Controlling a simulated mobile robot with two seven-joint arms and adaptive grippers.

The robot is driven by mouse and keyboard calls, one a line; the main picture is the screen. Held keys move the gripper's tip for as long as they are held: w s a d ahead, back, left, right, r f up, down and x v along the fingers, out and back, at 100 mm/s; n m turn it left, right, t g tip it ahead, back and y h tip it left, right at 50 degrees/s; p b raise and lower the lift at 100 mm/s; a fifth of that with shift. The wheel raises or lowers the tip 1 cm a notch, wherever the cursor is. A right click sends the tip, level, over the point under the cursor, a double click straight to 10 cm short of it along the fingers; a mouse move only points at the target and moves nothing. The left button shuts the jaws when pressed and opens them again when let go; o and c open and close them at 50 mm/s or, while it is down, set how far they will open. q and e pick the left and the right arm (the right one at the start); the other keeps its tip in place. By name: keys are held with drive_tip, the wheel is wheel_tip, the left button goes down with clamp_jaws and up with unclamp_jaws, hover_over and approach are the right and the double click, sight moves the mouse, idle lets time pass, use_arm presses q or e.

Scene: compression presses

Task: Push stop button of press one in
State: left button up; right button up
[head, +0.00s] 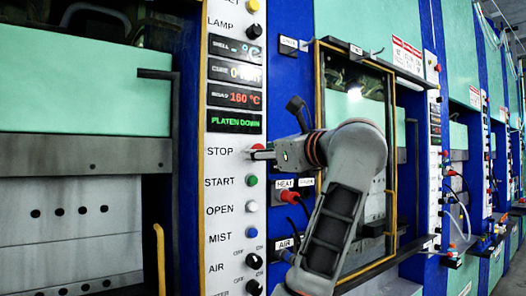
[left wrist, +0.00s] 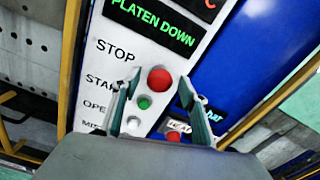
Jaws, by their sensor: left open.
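The control panel of the nearest press (head: 234,200) has a column of labelled buttons. The red STOP button (head: 257,147) is beside the STOP label, partly hidden by my left gripper. My left gripper (head: 261,154) reaches the panel at this button. In the left wrist view the round red STOP button (left wrist: 160,79) shows between and just beyond the two fingertips of my open left gripper (left wrist: 157,93). The gap between the fingers is empty. I cannot tell whether a finger touches the button or whether the button is pressed in. My right gripper is not in view.
The green START button (left wrist: 144,102) and a white button (left wrist: 133,122) sit just below STOP. A red connector (head: 289,197) sticks out beside the panel. A lit PLATEN DOWN display (head: 235,122) is above. More presses stand to the right.

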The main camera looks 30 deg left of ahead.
use_arm(q)
clamp_jaws()
drive_tip(key=shift+p+x, duration=0.3)
drive_tip(key=shift+x, duration=0.5)
drive_tip(key=shift+c, duration=2.2)
unclamp_jaws()
drive_tip(key=o, duration=0.4)
drive_tip(key=shift+o, duration=0.2)
drive_tip(key=shift+a, duration=0.1)
drive_tip(key=v, duration=0.7)
drive_tip(key=shift+d, duration=0.25)
drive_tip(key=shift+s, duration=0.1)
